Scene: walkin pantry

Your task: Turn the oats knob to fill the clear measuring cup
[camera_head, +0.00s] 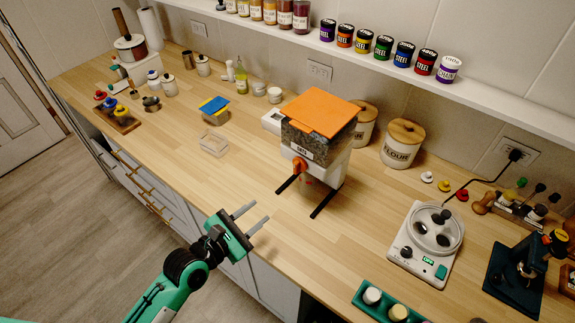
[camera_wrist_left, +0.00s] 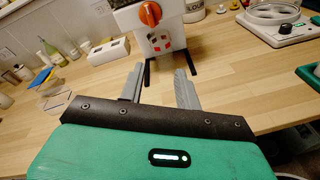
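The oats dispenser (camera_head: 318,133) has an orange lid and a dark see-through hopper on a white body. Its orange knob (camera_head: 299,165) is on the front and also shows in the left wrist view (camera_wrist_left: 150,14). A clear, open, box-like container (camera_head: 213,142) stands on the counter left of the dispenser, apart from it; it may be the measuring cup. It shows partly at the left of the wrist view (camera_wrist_left: 57,101). My left gripper (camera_head: 251,217) is open and empty, in front of the dispenser and apart from the knob. My right gripper is out of view.
Two dark feet (camera_head: 323,201) stick out from the dispenser's base. A blue and yellow box (camera_head: 214,107) stands behind the clear container. A scale-like device (camera_head: 428,240) and a green tray (camera_head: 387,304) are to the right.

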